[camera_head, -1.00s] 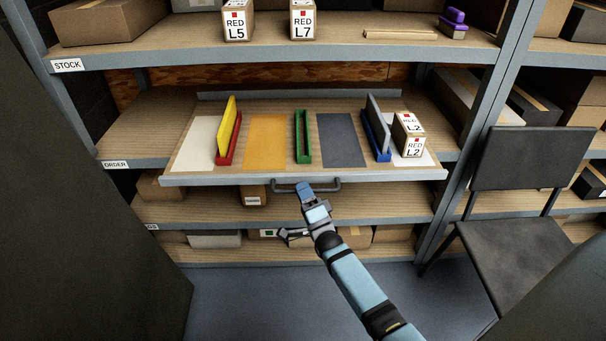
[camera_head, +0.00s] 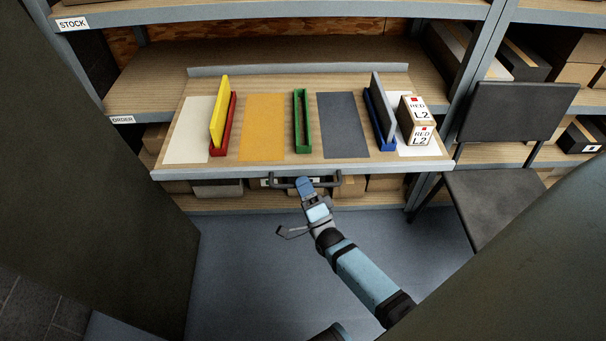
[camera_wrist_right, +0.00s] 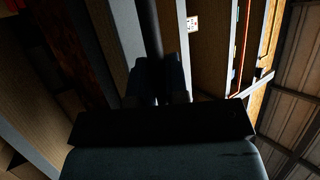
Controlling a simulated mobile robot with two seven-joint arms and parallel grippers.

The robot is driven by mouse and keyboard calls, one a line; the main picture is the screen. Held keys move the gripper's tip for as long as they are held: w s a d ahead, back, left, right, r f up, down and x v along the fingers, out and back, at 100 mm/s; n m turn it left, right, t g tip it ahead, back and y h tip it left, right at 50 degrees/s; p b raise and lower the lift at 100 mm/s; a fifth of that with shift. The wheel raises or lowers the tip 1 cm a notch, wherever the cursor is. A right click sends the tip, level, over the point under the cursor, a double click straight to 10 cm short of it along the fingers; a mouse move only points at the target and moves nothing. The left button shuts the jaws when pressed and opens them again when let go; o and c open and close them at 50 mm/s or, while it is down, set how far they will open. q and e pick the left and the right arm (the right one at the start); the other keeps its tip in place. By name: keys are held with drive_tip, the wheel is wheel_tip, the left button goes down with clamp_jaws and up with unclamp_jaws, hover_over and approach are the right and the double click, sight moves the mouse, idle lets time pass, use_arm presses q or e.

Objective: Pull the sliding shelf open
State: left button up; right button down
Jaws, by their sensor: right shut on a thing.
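The sliding shelf (camera_head: 225,172) is a wooden tray with a grey front edge, and it stands out in front of the rack. A dark bar handle (camera_head: 330,183) hangs under the middle of its front edge. My right gripper (camera_head: 305,186) is shut on the handle. In the right wrist view the handle (camera_wrist_right: 152,30) runs down between the two dark fingers (camera_wrist_right: 158,82). The shelf carries a yellow panel in a red holder, an empty green holder, a grey panel in a blue holder and two stacked L2 boxes. My left gripper is not in view.
The fixed shelf labelled ORDER (camera_head: 130,90) lies behind the sliding shelf. A dark chair (camera_head: 500,195) stands close on the right. Large dark surfaces flank the left and lower right. Bare floor (camera_head: 250,260) shows in front of the rack.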

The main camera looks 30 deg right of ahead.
drive_tip(key=shift+s+a, duration=0.4)
drive_tip(key=shift+s, duration=0.3)
drive_tip(key=c, duration=1.1)
unclamp_jaws()
drive_tip(key=shift+c, duration=0.2)
drive_tip(key=v, duration=1.3)
drive_tip(key=shift+s+f, duration=0.15)
drive_tip(key=shift+s, duration=0.25)
